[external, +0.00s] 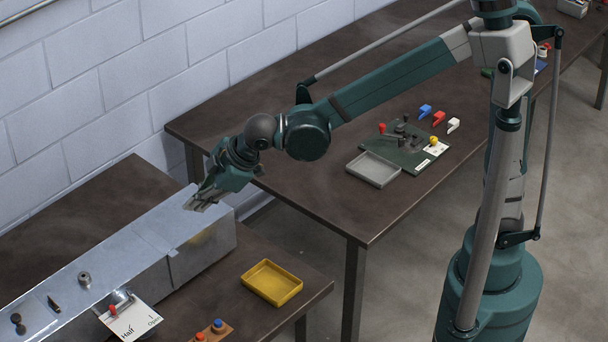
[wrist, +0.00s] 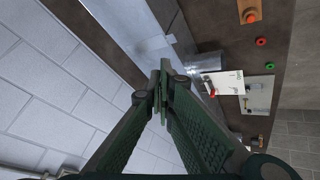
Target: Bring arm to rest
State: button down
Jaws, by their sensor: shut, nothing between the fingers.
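My gripper (external: 201,204) is above the far end of the long silvery metal duct (external: 150,240), at the left of the external view. Its fingertips meet in the wrist view (wrist: 163,88), and nothing is between them. The fingers point down and to the left. I cannot tell the exact gap between the fingertips and the duct's top. My arm reaches out from its column at the right, over the other table.
The duct lies on a dark table (external: 75,205) by a white brick wall (external: 130,70). A white card (external: 133,320) marked "Half" and "Open" is at its side. A yellow tray (external: 271,283) stands nearby. The second table (external: 300,190) holds a grey tray (external: 374,169) and a green board (external: 412,160).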

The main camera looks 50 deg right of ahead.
jog(key=s+d+r+m+h, duration=0.1)
jog(key=d+m, duration=0.1)
jog(key=d, duration=0.7)
jog(key=s+d+r+m, duration=0.2)
jog(key=d, duration=0.8)
jog(key=s+d+r+m+h, duration=0.1)
jog(key=d+m, duration=0.1)
jog(key=d, duration=0.7)
jog(key=s+d+f+m, duration=0.2)
jog(key=s+d, duration=0.5)
jog(key=d, duration=0.4)
jog(key=s+d+f+m+h+b, duration=0.1)
jog(key=s+d+m, duration=0.3)
jog(key=s+d, duration=0.4)
jog(key=d+f, duration=0.1)
jog(key=d, duration=0.2)
jog(key=shift+s+f+t+h, duration=0.25)
jog(key=shift+f+t+h, duration=0.05)
jog(key=shift+f+t, duration=0.1)
dwell(0.4)
